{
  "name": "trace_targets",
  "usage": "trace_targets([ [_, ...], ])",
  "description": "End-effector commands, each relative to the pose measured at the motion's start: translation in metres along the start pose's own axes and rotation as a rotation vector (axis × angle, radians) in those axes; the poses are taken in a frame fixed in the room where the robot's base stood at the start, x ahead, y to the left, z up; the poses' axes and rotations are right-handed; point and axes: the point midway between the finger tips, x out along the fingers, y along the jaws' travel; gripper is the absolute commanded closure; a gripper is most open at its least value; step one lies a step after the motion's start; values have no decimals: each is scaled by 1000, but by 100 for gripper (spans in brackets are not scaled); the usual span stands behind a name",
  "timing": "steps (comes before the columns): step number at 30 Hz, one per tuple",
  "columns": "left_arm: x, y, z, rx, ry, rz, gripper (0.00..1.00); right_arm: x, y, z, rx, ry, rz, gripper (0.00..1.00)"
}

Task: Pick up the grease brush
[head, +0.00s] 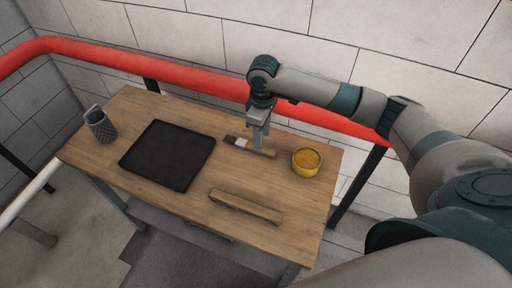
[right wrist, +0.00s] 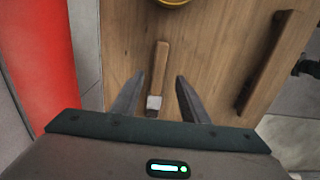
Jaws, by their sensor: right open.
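The grease brush lies flat on the wooden table (head: 150,112), with a wooden handle, a pale ferrule and dark bristles. In the head view the brush (head: 237,142) is partly covered by my right gripper (head: 259,150), which points down over it. My left gripper is not in view.
A yellow tin (head: 306,162) stands right of the brush. A long wooden block (head: 245,206) lies near the front edge. A black tray (head: 168,154) lies to the left, and a grey mesh cup (head: 100,124) stands at the left end. A red pipe (head: 200,80) runs behind the table.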

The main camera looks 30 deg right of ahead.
Motion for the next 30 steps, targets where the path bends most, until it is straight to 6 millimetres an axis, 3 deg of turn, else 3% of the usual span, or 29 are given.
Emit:
trace_targets([
  [5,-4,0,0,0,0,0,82,4,0,2,0,-2,-1,59],
  [18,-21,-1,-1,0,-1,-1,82,50,3,6,0,-2,0,59],
  [30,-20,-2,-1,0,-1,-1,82,52,3,6,-1,0,0,59],
])
